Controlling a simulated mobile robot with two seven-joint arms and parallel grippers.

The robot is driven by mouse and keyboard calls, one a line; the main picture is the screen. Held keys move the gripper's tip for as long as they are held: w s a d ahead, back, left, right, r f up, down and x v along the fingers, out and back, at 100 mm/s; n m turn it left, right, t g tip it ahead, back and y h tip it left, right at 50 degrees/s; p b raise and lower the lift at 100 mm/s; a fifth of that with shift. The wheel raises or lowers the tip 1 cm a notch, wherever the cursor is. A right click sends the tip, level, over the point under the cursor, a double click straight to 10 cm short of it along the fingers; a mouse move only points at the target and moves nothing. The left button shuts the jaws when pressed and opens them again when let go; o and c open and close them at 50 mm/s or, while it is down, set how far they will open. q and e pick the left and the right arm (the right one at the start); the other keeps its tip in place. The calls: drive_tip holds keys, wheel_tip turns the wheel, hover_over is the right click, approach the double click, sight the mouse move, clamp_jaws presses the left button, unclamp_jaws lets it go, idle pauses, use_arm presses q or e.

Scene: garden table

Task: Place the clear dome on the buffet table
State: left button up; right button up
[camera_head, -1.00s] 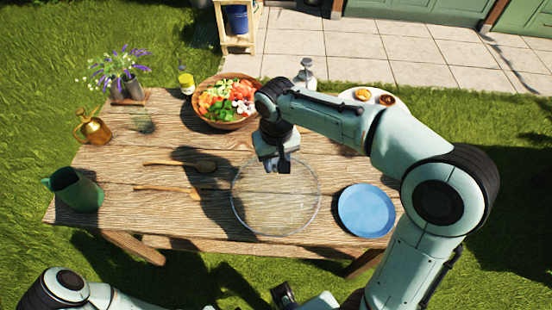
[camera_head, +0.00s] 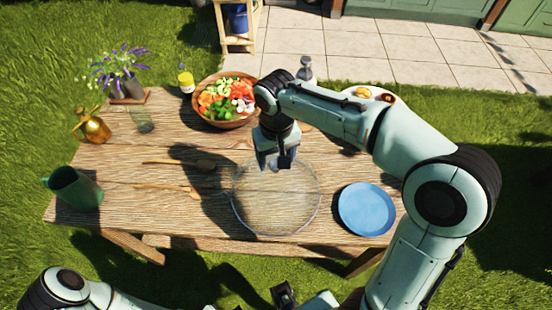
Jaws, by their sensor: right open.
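The clear dome (camera_head: 276,205) is a large see-through round shape with a thin pale rim, at the front middle of the wooden table (camera_head: 140,225). It appears to rest on the table top. My right gripper (camera_head: 275,164) is over the dome's far edge, pointing down. It is open, with nothing seen between its fingers; whether it touches the dome I cannot tell. My left arm shows at the bottom left, and a dark gripper part (camera_head: 284,294) shows at the bottom middle, in front of the table; its jaws are not clear.
A blue plate (camera_head: 366,209) lies right of the dome. Two wooden spoons (camera_head: 168,187) lie left of it. A salad bowl (camera_head: 226,123), yellow jar (camera_head: 186,82), flower vase (camera_head: 130,88), brass can (camera_head: 94,128) and green jug (camera_head: 76,188) stand around. My right arm partly covers a food plate.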

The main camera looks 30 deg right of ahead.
use_arm(q)
drive_tip(key=r+p, duration=0.1)
drive_tip(key=w+r+p, duration=0.1)
drive_tip(key=shift+w+r, duration=0.1)
drive_tip(key=shift+r, duration=0.2)
use_arm(e)
wheel_tip(320, 180, up, 12)
drive_tip(key=shift+f, duration=0.25)
